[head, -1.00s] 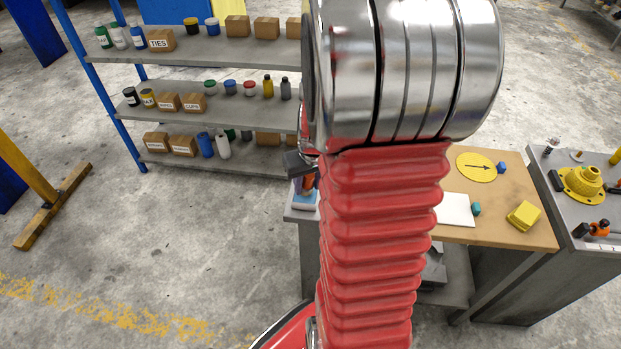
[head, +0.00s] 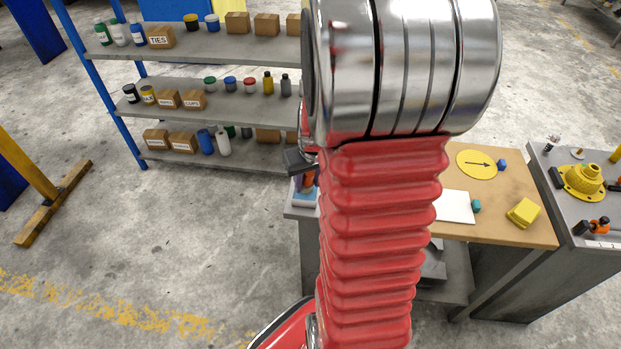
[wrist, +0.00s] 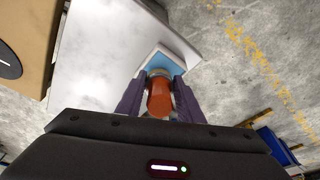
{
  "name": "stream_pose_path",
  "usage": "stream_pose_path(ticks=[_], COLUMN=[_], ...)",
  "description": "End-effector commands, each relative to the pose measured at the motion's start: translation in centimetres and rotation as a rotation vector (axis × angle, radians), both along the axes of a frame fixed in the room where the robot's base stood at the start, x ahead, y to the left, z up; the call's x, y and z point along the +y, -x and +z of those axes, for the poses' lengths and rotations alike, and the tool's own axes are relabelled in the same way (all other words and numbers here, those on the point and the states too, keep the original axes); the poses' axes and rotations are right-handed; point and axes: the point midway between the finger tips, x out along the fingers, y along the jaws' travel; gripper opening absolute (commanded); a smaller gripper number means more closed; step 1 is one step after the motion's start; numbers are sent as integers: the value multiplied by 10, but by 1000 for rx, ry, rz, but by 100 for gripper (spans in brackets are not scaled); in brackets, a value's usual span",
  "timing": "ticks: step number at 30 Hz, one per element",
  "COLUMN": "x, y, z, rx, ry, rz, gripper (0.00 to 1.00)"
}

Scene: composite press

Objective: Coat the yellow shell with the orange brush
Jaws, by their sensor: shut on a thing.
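My gripper (wrist: 159,88) is shut on the orange brush (wrist: 159,98), whose orange handle shows between the two dark purple fingers. The far end of the brush is over a blue and white tray (wrist: 158,62) at the corner of a pale surface; I cannot tell whether it touches the tray. In the head view the tray (head: 303,198) is partly hidden by my arm, with a bit of the orange brush (head: 309,180) above it. A yellow blocky piece (head: 523,212), possibly the shell, lies on the wooden tabletop (head: 475,236), well to the right of my gripper.
A yellow disc with an arrow (head: 477,164), a white sheet (head: 453,206) and small blue blocks share the wooden top. A grey bench (head: 563,226) at the right holds a yellow flanged part (head: 585,181). A loaded shelf (head: 215,100) stands behind.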

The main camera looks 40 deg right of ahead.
Motion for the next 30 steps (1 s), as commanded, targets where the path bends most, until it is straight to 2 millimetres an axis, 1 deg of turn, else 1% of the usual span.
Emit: stream_pose_path(ticks=[30], x=[0], y=[0], z=[-6], rx=[0], ry=[0], rz=[0], gripper=[9])
